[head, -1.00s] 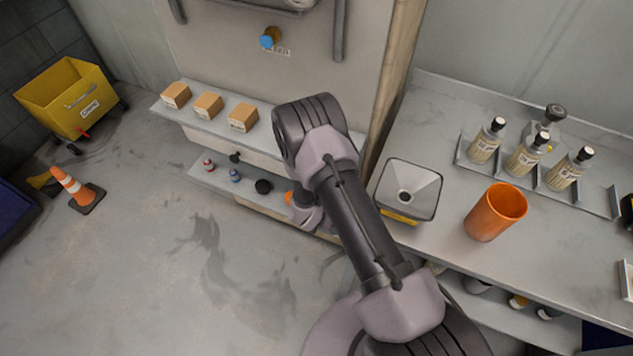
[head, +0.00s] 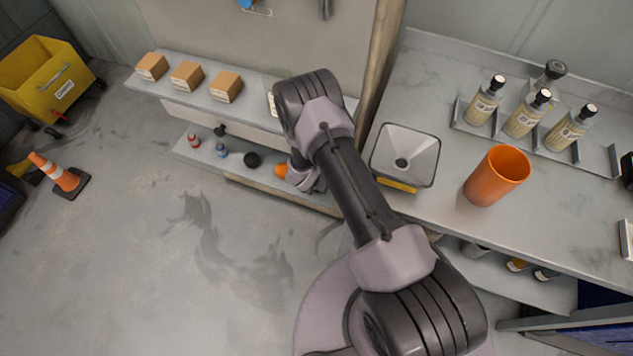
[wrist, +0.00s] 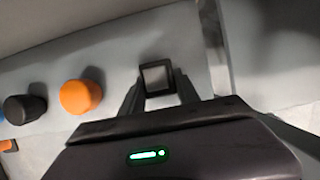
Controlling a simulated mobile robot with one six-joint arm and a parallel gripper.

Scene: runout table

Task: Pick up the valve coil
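A small black square block with a grey top face, which looks like the valve coil (wrist: 155,77), lies on the grey lower shelf in the wrist view. My gripper (wrist: 158,82) points at it with its two dark fingers apart, one on each side of the block. I cannot tell whether either finger touches it. In the head view my own arm hides the block and the fingers; only my wrist shows, at the right end of the lower shelf.
An orange round piece (wrist: 80,96) and a black round piece (wrist: 24,108) sit left of the block. Small boxes (head: 186,75) stand on the upper shelf (head: 250,111). Right of my arm, the bench (head: 450,185) holds a square funnel (head: 425,150), an orange cup (head: 495,180) and bottles (head: 525,115).

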